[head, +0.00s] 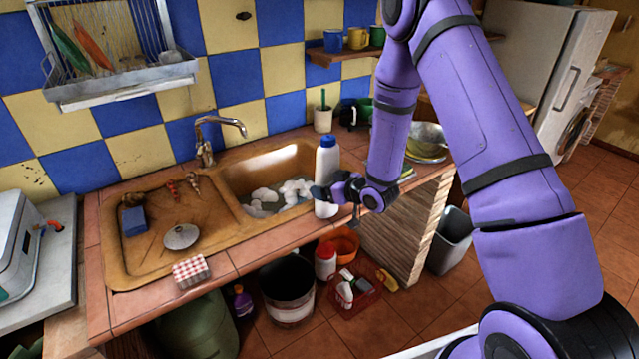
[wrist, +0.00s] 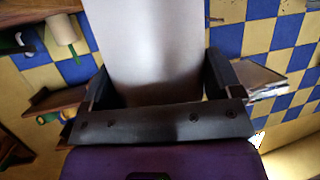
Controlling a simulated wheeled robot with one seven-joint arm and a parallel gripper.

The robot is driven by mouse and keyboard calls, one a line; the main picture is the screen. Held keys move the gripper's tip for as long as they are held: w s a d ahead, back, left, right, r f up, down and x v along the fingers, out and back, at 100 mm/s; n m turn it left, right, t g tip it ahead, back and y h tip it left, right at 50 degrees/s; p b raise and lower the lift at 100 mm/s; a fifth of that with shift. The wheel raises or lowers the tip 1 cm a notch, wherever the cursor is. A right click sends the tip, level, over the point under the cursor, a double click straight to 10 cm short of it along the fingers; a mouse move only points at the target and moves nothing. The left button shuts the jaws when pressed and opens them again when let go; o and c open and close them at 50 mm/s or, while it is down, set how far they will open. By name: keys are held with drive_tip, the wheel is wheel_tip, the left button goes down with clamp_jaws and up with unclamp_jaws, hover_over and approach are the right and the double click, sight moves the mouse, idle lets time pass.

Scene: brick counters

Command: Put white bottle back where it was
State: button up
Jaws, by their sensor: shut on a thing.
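The white bottle (head: 327,160) with a blue cap is upright at the right front corner of the sink, by the counter's front edge. My gripper (head: 325,192) is shut on its lower part, coming in from the right. I cannot tell whether the bottle's base touches the counter. In the wrist view the bottle (wrist: 150,45) fills the space between the two dark fingers of my gripper (wrist: 160,88); its cap and base are out of that view.
The sink basin (head: 232,190) holds foamy white stuff. A checkered box (head: 190,271) stands on the front counter edge. A metal bowl (head: 428,140) is at the right behind my arm. Below the counter are a black bucket (head: 288,290), a red-and-white container (head: 325,262) and a red tray (head: 365,299).

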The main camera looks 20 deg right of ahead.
drive_tip(key=shift+f, duration=0.25)
drive_tip(key=o, duration=0.8)
drive_tip(key=shift+f, duration=0.15)
